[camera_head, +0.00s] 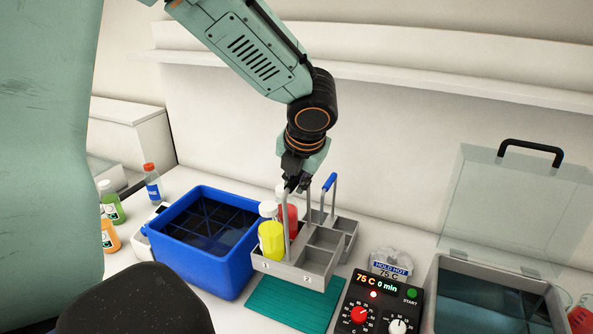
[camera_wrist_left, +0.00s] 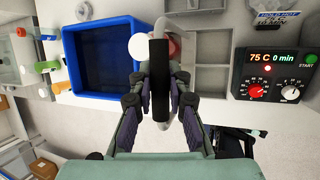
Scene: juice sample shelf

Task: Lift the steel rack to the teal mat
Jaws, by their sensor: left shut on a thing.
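The steel rack (camera_head: 318,262) is a grey open carrier with compartments and an upright handle. It holds a yellow bottle (camera_head: 271,240) and a red bottle (camera_head: 291,222) with white caps on its left side. My left gripper (camera_head: 297,187) is shut on the top of its handle; the dark handle grip (camera_wrist_left: 159,80) shows between the fingers in the left wrist view. The teal mat (camera_head: 290,305) lies in front of and partly under the rack in the head view. Whether the rack touches the mat or hangs above it, I cannot tell. My right gripper is not in view.
A blue tub (camera_head: 222,278) stands close left of the rack. A second grey rack with a blue handle (camera_head: 329,183) stands behind it. A control box (camera_head: 377,308) and a lidded steel bath (camera_head: 490,300) are at the right. Several bottles stand far left.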

